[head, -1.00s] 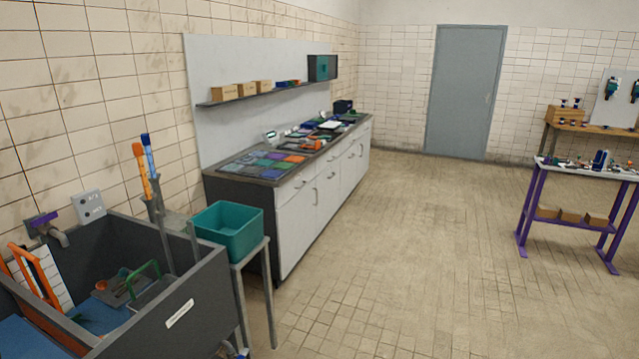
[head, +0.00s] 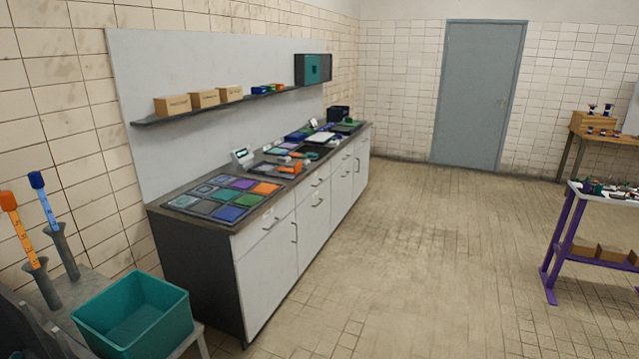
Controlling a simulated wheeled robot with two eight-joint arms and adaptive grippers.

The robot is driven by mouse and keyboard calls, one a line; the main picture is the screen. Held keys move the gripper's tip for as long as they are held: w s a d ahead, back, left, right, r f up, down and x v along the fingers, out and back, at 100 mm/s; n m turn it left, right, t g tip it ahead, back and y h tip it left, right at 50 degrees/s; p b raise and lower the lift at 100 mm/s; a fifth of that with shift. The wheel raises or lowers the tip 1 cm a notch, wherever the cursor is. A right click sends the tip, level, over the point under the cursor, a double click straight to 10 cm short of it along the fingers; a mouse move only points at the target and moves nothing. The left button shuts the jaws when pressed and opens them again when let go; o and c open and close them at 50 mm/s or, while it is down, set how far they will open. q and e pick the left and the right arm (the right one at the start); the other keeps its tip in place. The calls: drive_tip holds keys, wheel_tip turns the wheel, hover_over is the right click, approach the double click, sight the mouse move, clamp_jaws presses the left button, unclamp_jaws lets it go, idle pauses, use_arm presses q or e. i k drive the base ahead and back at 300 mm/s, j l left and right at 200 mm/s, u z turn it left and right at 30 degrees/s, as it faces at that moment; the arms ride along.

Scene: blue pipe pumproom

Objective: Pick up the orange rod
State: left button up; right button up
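An orange rod (head: 18,228) with a wider orange cap stands tilted in a grey tube holder at the far left. Its lower end is hidden inside the holder. A similar blue rod (head: 44,201) stands in a second grey holder just to its right. Neither of my grippers is in view.
A teal bin (head: 133,316) sits on a small grey stand at the lower left. Behind it is a long counter (head: 192,269) with coloured tiles and devices on top, under a shelf (head: 190,112) with boxes. A purple-legged table (head: 562,240) stands at the right. The floor between is clear.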

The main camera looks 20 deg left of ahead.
sight(9, 205)
drive_tip(key=i+u, duration=0.3)
drive_tip(key=i+l+u, duration=0.3)
drive_tip(key=i, duration=0.2)
drive_tip(key=i+l+u, duration=0.15)
drive_tip(key=i+u, duration=0.35)
drive_tip(key=u, duration=0.25)
drive_tip(key=i+l+u, duration=0.2)
drive_tip(key=u, duration=0.2)
drive_tip(key=i+l+u, duration=0.2)
drive_tip(key=u, duration=0.25)
drive_tip(key=i+l+u, duration=0.15)
drive_tip(key=l+u, duration=0.15)
drive_tip(key=u, duration=0.15)
drive_tip(key=i+l+u, duration=0.1)
drive_tip(key=l+u, duration=0.5)
drive_tip(key=u, duration=0.25)
drive_tip(key=i, duration=0.05)
